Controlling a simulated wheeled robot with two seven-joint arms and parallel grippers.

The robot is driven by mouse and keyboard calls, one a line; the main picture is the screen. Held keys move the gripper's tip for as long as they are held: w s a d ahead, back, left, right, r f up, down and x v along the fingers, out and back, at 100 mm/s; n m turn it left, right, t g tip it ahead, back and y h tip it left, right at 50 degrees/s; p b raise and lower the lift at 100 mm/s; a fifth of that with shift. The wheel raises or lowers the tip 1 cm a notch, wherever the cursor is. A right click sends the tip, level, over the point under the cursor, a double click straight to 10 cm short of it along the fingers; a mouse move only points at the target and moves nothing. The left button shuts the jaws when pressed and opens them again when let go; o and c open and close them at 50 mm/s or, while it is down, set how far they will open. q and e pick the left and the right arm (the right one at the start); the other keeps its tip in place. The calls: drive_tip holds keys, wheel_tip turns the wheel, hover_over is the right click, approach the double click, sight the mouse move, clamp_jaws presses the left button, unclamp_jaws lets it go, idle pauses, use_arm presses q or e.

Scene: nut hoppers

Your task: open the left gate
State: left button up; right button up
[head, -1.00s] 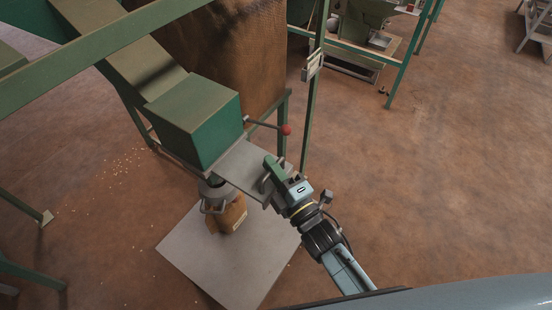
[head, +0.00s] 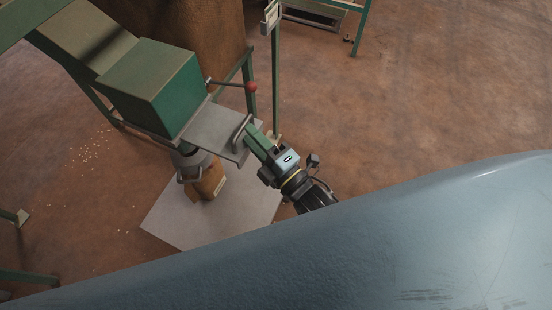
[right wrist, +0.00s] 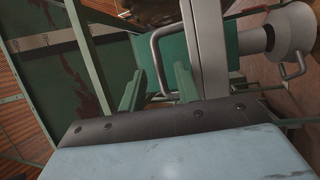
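The gate is a flat grey slide plate (head: 214,128) sticking out from under the green hopper box (head: 152,86). A grey bar handle (head: 239,131) stands at its outer end; it also shows in the right wrist view (right wrist: 156,50) as a bent bar. My right gripper (head: 253,136) is at the handle, coming from the lower right. In the right wrist view its two green fingers (right wrist: 158,84) are apart, with the handle's bar in the gap between them as seen. I cannot tell whether they touch it. My left gripper is not in view.
A lever with a red ball (head: 251,87) juts out just behind the plate. A brown sack (head: 206,183) hangs or stands below the spout, over a grey floor plate (head: 243,205). A green post (head: 275,80) rises behind. Open floor lies to the right.

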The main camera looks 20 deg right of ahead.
drive_tip(key=b+v, duration=0.1)
drive_tip(key=v, duration=0.8)
